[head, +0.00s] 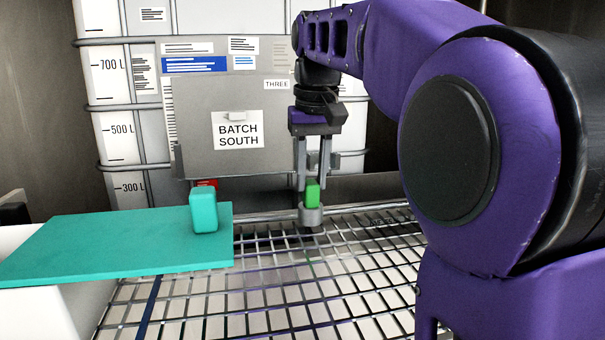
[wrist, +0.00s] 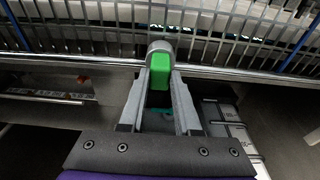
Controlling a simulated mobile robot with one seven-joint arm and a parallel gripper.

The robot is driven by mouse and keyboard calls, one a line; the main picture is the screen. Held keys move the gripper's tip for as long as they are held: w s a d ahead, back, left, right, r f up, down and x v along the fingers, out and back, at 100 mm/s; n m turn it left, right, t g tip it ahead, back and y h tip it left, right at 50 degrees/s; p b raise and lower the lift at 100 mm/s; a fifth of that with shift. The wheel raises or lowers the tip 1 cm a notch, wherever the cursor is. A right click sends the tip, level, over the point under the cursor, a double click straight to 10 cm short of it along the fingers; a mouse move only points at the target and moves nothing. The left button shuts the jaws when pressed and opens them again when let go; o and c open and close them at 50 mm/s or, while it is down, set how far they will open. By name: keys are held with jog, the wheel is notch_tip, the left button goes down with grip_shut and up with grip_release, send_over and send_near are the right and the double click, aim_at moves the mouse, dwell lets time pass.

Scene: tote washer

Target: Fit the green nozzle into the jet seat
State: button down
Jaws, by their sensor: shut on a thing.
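The green nozzle (head: 312,193) is held between the fingertips of my gripper (head: 313,182), which points straight down. In the wrist view the green nozzle (wrist: 160,72) shows between the two grey fingers of my gripper (wrist: 160,80). The jet seat (head: 311,214) is a short grey cylinder at the rail along the far edge of the wire rack. The nozzle is upright at the seat's mouth, and its lower end is hidden. I cannot tell how deep it sits. In the wrist view the round grey seat (wrist: 160,46) lies just beyond the nozzle.
A teal block (head: 204,210) stands on a teal board (head: 120,245) at the left. The wire rack (head: 270,290) is open and bare in front. A grey panel with a "BATCH SOUTH" label (head: 237,131) and a large white tank (head: 119,130) stand behind.

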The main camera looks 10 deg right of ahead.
jog(key=shift+c, duration=0.3)
grip_release()
dwell(0.3)
jog(key=shift+s+r+p, duration=0.15)
jog(key=shift+r+p, duration=0.75)
jog(key=shift+r, duration=0.3)
jog(key=shift+s+r+p, duration=0.15)
jog(key=shift+r+p, duration=0.7)
jog(key=shift+r, duration=0.3)
jog(key=shift+s+r, duration=0.2)
jog(key=shift+r, duration=0.9)
